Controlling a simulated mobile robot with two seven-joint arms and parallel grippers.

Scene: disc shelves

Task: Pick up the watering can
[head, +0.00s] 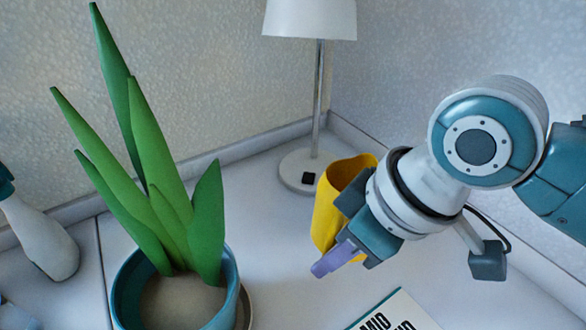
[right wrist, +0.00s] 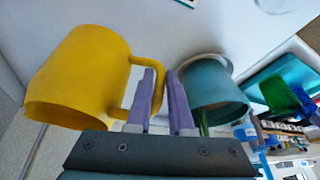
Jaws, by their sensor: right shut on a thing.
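The yellow watering can (head: 328,212) shows in the head view near the lamp, partly hidden behind my right gripper (head: 330,264). Its open top faces up. In the right wrist view the can (right wrist: 80,75) is at the left, with its handle loop reaching to the purple fingers of my right gripper (right wrist: 163,85). The fingers are shut on the handle. I cannot tell whether the can touches the surface. I see no spout. My left gripper is not in view.
A teal pot (head: 125,295) with a tall green plant (head: 170,195) stands left of the can. A white lamp (head: 310,20) stands close behind it. A book (head: 395,318) lies in front. A white bottle with a teal top (head: 45,240) is at far left.

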